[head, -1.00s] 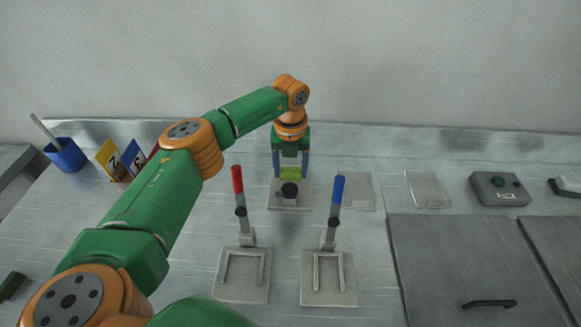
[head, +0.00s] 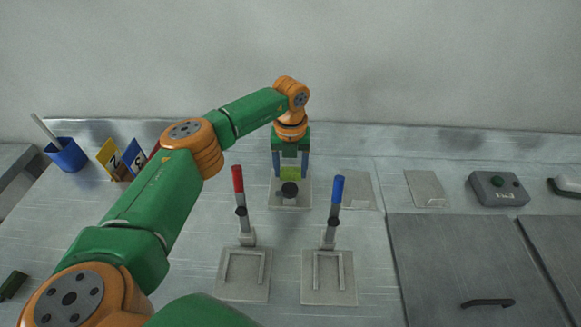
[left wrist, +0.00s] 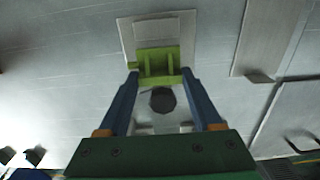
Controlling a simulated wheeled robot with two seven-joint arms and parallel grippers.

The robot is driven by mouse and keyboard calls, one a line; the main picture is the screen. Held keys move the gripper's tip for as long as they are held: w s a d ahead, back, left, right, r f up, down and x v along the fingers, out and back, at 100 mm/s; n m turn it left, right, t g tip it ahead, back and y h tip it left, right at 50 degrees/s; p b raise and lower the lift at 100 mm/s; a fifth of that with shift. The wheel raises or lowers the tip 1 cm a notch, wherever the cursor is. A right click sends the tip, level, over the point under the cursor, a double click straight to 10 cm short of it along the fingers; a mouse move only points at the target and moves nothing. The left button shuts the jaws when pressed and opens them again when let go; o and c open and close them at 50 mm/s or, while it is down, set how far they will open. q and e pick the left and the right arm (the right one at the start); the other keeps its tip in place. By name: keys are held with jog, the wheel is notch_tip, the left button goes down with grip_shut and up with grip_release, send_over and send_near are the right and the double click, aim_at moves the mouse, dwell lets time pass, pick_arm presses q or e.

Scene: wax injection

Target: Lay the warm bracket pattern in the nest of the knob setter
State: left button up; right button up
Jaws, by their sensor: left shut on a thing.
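The green bracket pattern (head: 290,173) is between the blue fingers of my left gripper (head: 291,170), which is shut on it. The left wrist view also shows the bracket (left wrist: 160,64), with upright ribs, between the fingertips. It is over the back part of the pale plate of what looks like the knob setter (head: 290,202), behind its black knob (head: 289,189). The knob also shows in the left wrist view (left wrist: 162,99). I cannot tell whether the bracket touches the plate; the gripper hides part of the nest. My right gripper is not in view.
Two lever fixtures stand in front, one with a red handle (head: 238,180), one with a blue handle (head: 337,189). Flat plates (head: 427,189) and a grey button box (head: 498,189) are to the right. A blue cup (head: 66,155) and number cards (head: 110,156) are at left.

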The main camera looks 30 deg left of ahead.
aim_at(291, 171)
pick_arm(q)
jog(key=shift+f+b, duration=1.4)
jog(key=shift+f, duration=0.65)
jog(key=o, duration=1.4)
jog(key=shift+r, duration=0.1)
notch_tip(291, 171, up, 7)
jog(key=shift+f+b, duration=0.15)
jog(key=shift+b, duration=0.65)
jog(key=shift+r, duration=0.2)
